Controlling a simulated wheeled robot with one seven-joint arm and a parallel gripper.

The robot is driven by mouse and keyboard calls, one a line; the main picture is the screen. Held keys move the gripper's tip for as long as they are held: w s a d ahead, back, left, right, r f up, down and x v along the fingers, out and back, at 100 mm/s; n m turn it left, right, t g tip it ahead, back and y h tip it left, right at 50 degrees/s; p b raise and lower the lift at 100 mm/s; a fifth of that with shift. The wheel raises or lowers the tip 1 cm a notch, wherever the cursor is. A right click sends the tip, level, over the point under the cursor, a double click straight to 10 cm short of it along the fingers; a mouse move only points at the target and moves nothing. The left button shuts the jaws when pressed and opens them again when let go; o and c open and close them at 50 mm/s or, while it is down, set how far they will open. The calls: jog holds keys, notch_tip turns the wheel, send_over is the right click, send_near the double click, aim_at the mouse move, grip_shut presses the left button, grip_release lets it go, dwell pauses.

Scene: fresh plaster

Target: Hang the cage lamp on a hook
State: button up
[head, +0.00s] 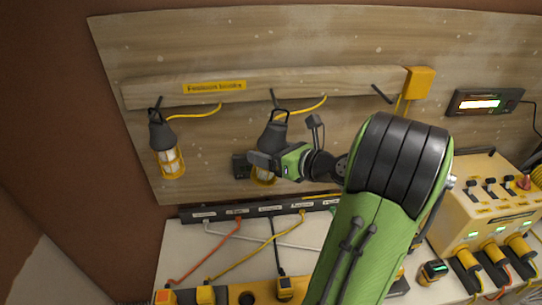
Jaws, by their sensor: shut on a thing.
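A cage lamp (272,135) with a dark body and a yellow cage is in front of the board at the middle hook (274,96). My gripper (264,160) is shut on this lamp around its lower part and hides much of the cage. The lamp's top loop is close to the middle hook; I cannot tell whether it is over the hook or just in front of it. A second cage lamp (166,147) hangs from the left hook (157,102). The right hook (381,92) is bare.
The hooks sit on a wooden rail (330,84) with a yellow label (214,87). Yellow cords run from the lamps to the rail. Below are a power strip (270,209), cables and a yellow control box (490,215). My arm hides part of the bench.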

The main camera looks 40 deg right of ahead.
jog(key=w+d+f, duration=0.2)
jog(key=w+d, duration=0.2)
jog(key=w, duration=0.3)
jog(key=shift+d+p, duration=0.35)
dwell(0.5)
dwell(0.4)
jog(key=o, duration=1.2)
jog(key=shift+o, duration=0.2)
jog(key=shift+s, duration=0.15)
jog(key=v, duration=1.5)
jog(key=shift+s, duration=0.3)
jog(key=shift+d, duration=0.1)
